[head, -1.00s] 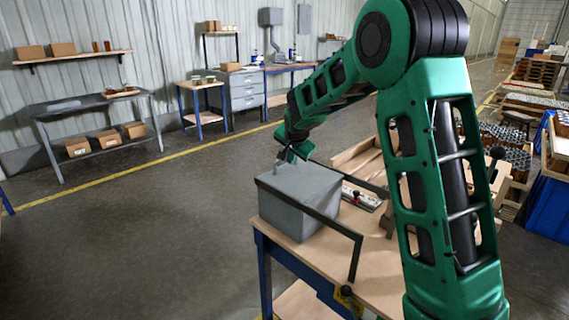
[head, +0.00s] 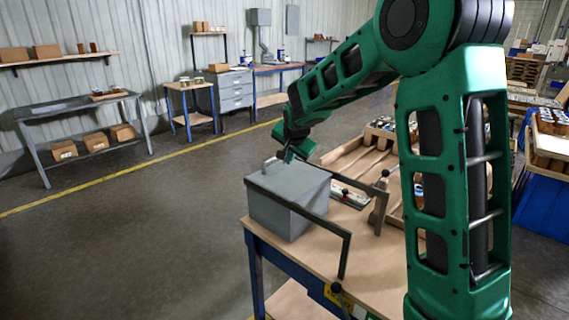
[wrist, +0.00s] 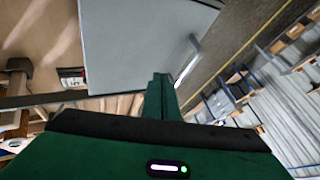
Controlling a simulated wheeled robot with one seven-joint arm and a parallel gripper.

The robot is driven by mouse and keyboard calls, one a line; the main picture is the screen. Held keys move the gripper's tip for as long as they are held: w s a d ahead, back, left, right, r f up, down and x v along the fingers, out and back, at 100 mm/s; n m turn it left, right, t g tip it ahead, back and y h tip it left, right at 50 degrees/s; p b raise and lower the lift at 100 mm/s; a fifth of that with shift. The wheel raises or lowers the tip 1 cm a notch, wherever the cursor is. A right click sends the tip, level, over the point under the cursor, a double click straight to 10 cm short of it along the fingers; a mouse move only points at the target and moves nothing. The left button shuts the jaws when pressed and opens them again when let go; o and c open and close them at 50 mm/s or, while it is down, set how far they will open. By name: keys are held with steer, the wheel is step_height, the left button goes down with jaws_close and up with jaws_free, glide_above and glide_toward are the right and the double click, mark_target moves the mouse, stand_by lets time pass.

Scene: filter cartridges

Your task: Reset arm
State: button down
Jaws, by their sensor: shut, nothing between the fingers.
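My green arm reaches over the work table (head: 375,265) in the head view. My gripper (head: 284,155) hangs at the far top edge of a grey box (head: 290,183) with a closed lid, beside its handle (head: 267,163). In the wrist view my gripper (wrist: 160,82) has its fingers together with nothing between them. The grey lid (wrist: 140,40) and its handle (wrist: 188,62) lie just beyond the fingertips. I cannot tell whether the fingers touch the handle.
A dark metal bar frame (head: 345,255) stands in front of the box. A wooden tray (head: 365,160) lies to the right behind it. A grey shelf table (head: 85,105) and a drawer cabinet (head: 231,97) stand along the wall. The floor at left is clear.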

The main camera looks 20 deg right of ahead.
steer(key=d+v, duration=0.1)
steer(key=v, duration=0.4)
steer(key=s+d+n+g, duration=0.1)
steer(key=s+d, duration=0.2)
steer(key=s, duration=0.4)
steer(key=s+d+g, duration=0.1)
steer(key=s+d, duration=0.3)
steer(key=s, duration=0.3)
steer(key=s+f+n+g+y, duration=0.1)
steer(key=s+f+n+g, duration=0.1)
steer(key=s, duration=1.4)
steer(key=s+f+n+g+y, duration=0.1)
steer(key=s+f+g, duration=0.2)
steer(key=s, duration=1.3)
steer(key=shift+s+d+f+n+g, duration=0.4)
steer(key=shift+d+f, duration=0.05)
steer(key=shift+f, duration=0.35)
